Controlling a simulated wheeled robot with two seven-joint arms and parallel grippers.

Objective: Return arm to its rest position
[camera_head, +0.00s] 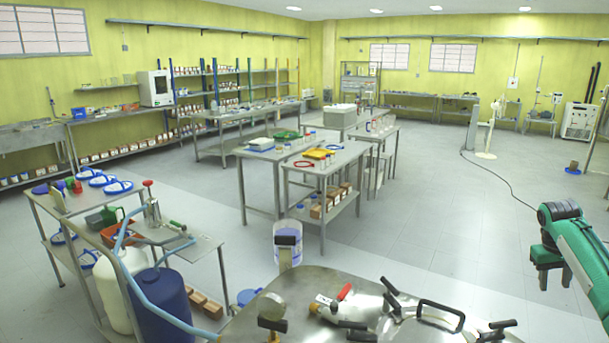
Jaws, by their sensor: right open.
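My right arm, green, comes in from the right edge. Its end with the right gripper (547,268) hangs over open floor, right of the steel reactor lid (250,325). The gripper touches nothing and holds nothing that I can see; it is open, though its fingers show small and dark. The lid has black clamps, a black handle (441,314) and a valve with a red lever (344,292). My left gripper is not in view.
A steel bench (190,240) with blue lids stands at the left, with a blue drum (163,303) and a white drum (115,283) before it. Steel tables (310,165) fill the middle. The floor at right is mostly clear, crossed by a cable.

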